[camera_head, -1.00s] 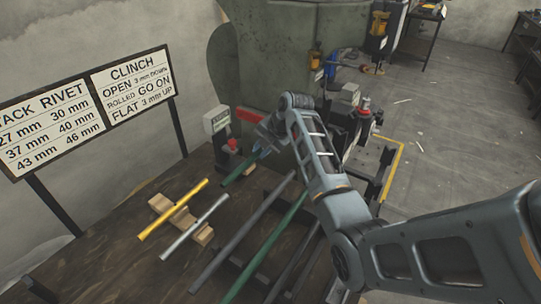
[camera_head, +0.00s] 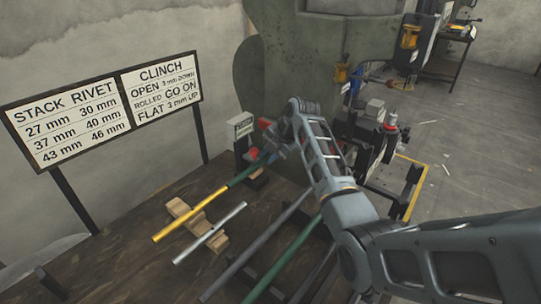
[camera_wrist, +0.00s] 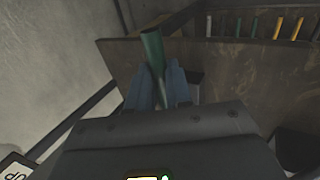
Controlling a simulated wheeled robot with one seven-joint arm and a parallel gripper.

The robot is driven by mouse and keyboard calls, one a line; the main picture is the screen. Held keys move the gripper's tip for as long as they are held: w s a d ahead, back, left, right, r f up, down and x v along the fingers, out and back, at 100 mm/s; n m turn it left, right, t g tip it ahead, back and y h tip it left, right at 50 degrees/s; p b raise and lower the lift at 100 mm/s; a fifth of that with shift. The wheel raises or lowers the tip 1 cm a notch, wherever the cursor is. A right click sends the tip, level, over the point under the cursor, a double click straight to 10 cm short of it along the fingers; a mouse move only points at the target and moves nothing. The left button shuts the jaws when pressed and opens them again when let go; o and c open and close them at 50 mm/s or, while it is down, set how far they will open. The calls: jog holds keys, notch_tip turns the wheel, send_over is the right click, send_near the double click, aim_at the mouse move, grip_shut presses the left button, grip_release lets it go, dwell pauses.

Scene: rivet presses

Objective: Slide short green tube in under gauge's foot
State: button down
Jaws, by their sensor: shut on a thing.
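The short green tube (camera_head: 243,174) is in my gripper (camera_head: 271,152), near the gauge at the back of the dark bench. In the wrist view the tube (camera_wrist: 152,47) sticks out past the fingertips of my gripper (camera_wrist: 158,80), which is shut on it. The gauge (camera_head: 240,128) is a small upright device with a light display and a red part (camera_head: 254,154) beside my gripper. Its foot (camera_head: 257,180) is dark and partly hidden by the tube and the gripper. I cannot tell whether the tube is under it.
A yellow tube (camera_head: 190,214) and a silver tube (camera_head: 210,233) rest on a wooden block (camera_head: 179,208). A long grey tube (camera_head: 250,252) and long green tube (camera_head: 290,258) lie on a rack to the right. A sign (camera_head: 68,127) stands behind left.

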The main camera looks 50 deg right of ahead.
jog(key=shift+f, duration=0.25)
jog(key=c, duration=1)
grip_release()
jog(key=shift+o, duration=0.2)
jog(key=v, duration=0.7)
jog(key=shift+s+r+b, duration=0.25)
jog(key=shift+r+b, duration=0.05)
jog(key=shift+b, duration=0.1)
